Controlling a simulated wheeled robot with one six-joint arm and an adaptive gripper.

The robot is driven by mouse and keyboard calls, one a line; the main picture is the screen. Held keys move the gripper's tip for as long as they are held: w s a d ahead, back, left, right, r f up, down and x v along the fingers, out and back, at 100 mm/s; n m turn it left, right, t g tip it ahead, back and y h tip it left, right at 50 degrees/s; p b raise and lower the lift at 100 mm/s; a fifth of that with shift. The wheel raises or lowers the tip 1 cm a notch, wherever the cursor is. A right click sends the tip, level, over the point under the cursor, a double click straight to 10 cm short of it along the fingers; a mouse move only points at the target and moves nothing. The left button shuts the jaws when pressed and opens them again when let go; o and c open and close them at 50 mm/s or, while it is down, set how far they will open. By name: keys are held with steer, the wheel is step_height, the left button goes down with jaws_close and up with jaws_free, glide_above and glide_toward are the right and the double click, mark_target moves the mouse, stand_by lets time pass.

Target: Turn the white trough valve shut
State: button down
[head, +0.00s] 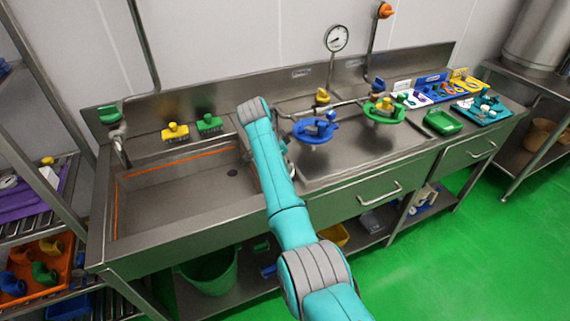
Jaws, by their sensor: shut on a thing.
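My teal and grey arm (284,214) reaches up from the bottom right over the steel sink counter and ends in view at a grey joint near the back wall. My gripper is hidden behind the arm; only a small grey part shows at the arm's right edge, and I cannot tell what it is. No white valve can be made out; the arm covers the area between trough and worktop. A steel trough (180,190) with an orange line lies left of the arm. A blue handwheel (314,131) and a green handwheel (384,110) stand on pipework to the right.
A yellow brush (175,132) and a green brush (209,124) sit on the back ledge. A pressure gauge (336,39) rises behind the pipes. A green tray (444,122) and a teal tray (480,110) lie at right. The worktop front is clear.

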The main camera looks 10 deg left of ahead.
steer(key=shift+m, duration=0.6)
steer(key=shift+g, duration=0.3)
steer(key=c, duration=1.2)
jaws_free()
steer(key=v, duration=1.2)
steer(key=shift+a, duration=0.25)
steer(key=shift+f, duration=0.1)
